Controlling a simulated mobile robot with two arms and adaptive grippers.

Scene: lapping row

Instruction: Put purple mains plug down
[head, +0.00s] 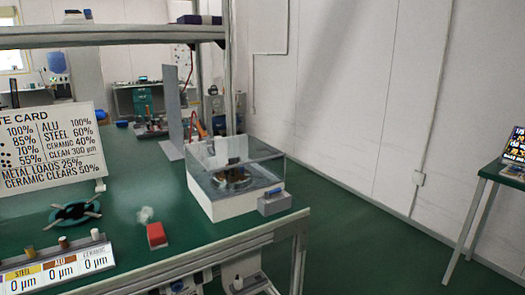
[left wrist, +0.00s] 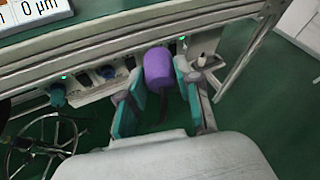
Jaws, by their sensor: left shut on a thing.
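The purple mains plug (left wrist: 158,66) shows in the left wrist view, with a dark cord end below it. My left gripper (left wrist: 158,82) is shut on it, with a teal-padded finger on each side. The plug is in front of a socket strip (left wrist: 84,88) under the bench edge; I cannot tell whether it touches the strip. Neither the purple plug nor my left gripper can be made out in the head view. My right gripper is in neither view.
Other plugs, a teal one (left wrist: 57,96) and a white one (left wrist: 205,60), sit along the strip. A wire-like round frame (left wrist: 45,145) is at lower left. On the green bench (head: 150,200) stand a clear-covered machine (head: 235,175) and a red block (head: 156,235).

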